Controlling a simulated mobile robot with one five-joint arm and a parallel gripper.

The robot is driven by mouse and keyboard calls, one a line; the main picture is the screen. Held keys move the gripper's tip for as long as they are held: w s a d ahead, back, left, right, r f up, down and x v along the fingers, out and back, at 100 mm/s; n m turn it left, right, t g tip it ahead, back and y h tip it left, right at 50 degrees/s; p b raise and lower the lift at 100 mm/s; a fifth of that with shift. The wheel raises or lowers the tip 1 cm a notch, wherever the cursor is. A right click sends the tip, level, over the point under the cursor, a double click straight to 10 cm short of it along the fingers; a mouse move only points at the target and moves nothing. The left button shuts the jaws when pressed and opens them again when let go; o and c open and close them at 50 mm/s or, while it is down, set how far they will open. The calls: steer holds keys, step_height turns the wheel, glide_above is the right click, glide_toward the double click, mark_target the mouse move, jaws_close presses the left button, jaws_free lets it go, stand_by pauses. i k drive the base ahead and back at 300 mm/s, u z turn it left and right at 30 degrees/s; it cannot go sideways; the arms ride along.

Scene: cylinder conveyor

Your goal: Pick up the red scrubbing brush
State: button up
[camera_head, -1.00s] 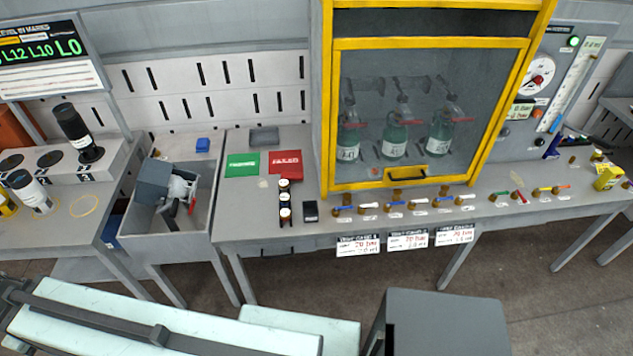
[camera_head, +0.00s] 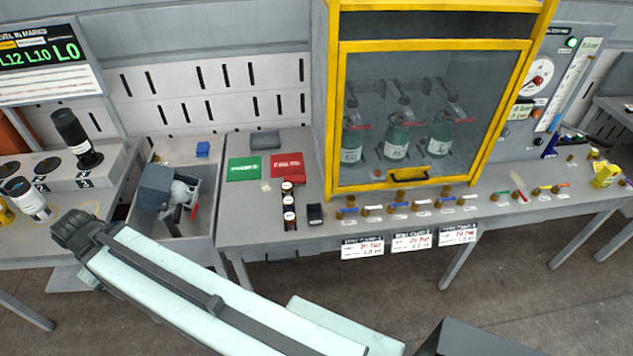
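A small red piece (camera_head: 194,211) shows in the grey bin (camera_head: 207,228) at left centre, beside a grey machine part with a pale round body. It may be the red scrubbing brush, but it is too small and partly covered to tell. My arm shows as a pale link with a dark joint at its left end, in front of the bin and the left bench. My gripper is not in view.
A yellow-framed cabinet (camera_head: 434,43) with green bottles stands on the grey bench (camera_head: 245,222). Green (camera_head: 243,169) and red (camera_head: 287,165) cards, small dark jars (camera_head: 289,202) and several valves line the bench. Open floor lies in front.

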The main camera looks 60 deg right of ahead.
mark_target(294, 179)
steer(key=z, duration=0.3)
steer(key=i, duration=1)
steer(key=u, duration=0.1)
